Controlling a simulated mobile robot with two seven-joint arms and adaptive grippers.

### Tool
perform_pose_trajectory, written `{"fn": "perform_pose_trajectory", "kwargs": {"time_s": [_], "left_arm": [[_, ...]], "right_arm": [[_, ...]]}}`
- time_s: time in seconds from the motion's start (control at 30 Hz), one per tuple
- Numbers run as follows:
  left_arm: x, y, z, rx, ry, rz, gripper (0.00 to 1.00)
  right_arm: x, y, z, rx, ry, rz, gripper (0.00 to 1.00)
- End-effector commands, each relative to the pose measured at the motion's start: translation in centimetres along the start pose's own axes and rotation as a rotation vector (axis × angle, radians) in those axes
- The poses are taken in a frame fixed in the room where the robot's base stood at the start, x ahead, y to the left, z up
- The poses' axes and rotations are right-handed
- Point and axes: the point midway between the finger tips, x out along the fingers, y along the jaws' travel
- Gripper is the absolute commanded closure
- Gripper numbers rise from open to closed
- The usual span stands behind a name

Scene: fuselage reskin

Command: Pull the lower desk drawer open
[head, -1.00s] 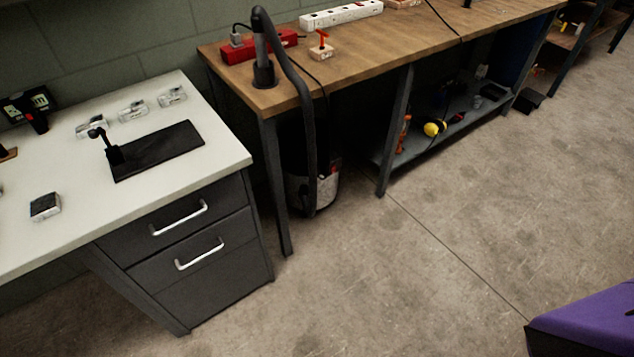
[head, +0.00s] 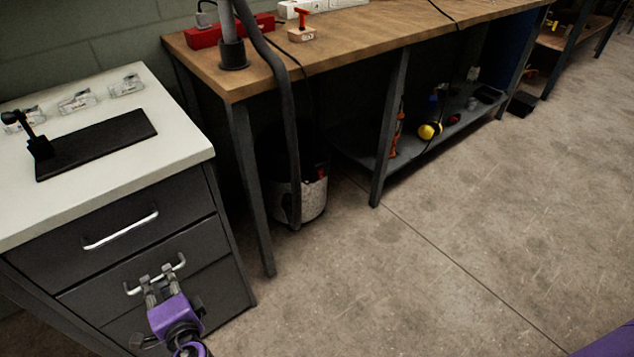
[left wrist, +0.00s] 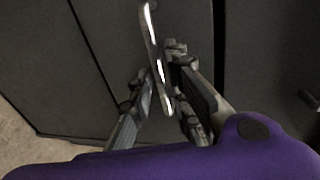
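The dark grey desk has an upper drawer (head: 150,212) with a silver bar handle (head: 121,230). Below it is the lower drawer (head: 208,250), which looks flush and closed, with its own silver bar handle (head: 180,262). My left gripper (head: 159,278), purple with grey fingers, is at the lower handle. In the left wrist view the lower handle (left wrist: 153,40) passes between the two fingers of my left gripper (left wrist: 157,82). The fingers stand apart on either side of the bar, and a gap seems to show. My right gripper is not in view.
The white desktop (head: 165,160) carries a black mat (head: 100,145) and several small clear items. A wooden workbench (head: 330,50) stands to the right, with a hose and a bucket-like vacuum (head: 312,195) beneath. The floor (head: 400,280) in front is clear.

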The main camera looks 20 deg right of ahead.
Motion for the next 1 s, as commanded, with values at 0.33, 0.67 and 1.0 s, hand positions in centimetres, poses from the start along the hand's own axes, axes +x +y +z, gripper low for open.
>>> {"fn": "perform_pose_trajectory", "kwargs": {"time_s": [0.33,0.67,1.0], "left_arm": [[2.4,0.1,0.0,0.0,0.001,0.001,0.83],[2.4,0.1,0.0,-0.001,0.001,0.002,1.0],[2.3,0.1,0.0,0.0,0.001,0.002,1.0]], "right_arm": [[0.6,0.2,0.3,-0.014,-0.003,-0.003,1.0],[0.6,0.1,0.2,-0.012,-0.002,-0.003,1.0],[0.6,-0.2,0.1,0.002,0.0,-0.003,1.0]]}}
